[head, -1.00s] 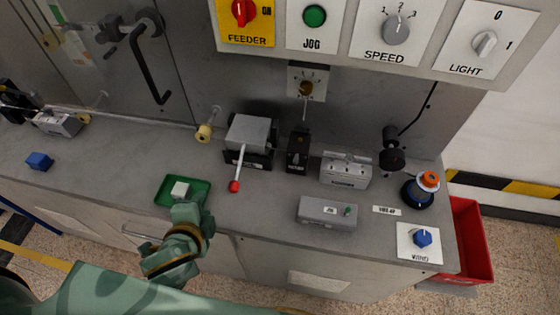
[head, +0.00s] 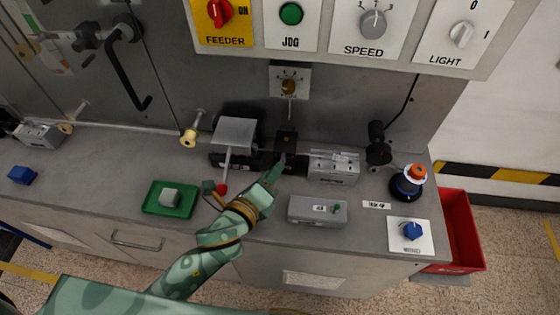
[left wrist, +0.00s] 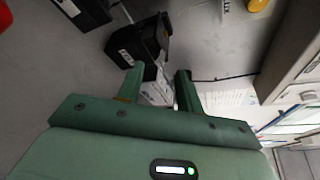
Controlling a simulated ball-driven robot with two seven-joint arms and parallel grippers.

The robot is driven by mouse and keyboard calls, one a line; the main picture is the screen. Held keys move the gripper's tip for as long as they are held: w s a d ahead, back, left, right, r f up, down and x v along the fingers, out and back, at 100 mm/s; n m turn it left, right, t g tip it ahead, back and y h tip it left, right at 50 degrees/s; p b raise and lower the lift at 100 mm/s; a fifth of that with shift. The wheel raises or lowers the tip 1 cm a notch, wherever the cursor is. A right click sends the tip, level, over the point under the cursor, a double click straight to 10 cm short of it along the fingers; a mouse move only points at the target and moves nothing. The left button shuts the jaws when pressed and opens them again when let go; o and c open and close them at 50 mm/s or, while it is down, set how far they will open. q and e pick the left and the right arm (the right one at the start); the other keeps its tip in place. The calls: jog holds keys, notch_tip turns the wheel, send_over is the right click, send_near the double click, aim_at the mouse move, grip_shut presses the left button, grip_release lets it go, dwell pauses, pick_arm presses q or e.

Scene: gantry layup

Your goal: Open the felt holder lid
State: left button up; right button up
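A small upright black box (head: 285,142), which appears to be the felt holder, stands against the back panel between the lever device and a grey block. I cannot read a name on it. My left gripper (head: 272,176) is just in front of it, reaching in from the lower left and hiding its lower part. In the left wrist view my left gripper (left wrist: 157,82) is open, with nothing held. The black box (left wrist: 142,40) shows beyond its fingertips, apart from them, with a pale label. Whether its lid is shut is too small to tell. My right gripper is not in view.
A grey lever device (head: 234,133) with a red knob (head: 221,189) stands left of my gripper. A grey block (head: 333,168) and a low grey box (head: 317,211) are to the right. A green tray (head: 151,205) holds a pale cube. Control panels overhang the back.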

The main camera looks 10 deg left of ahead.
aim_at(285, 146)
pick_arm(q)
jog(key=x, duration=0.5)
jog(key=shift+w+b, duration=0.15)
jog(key=shift+b, duration=0.2)
jog(key=shift+c, duration=0.4)
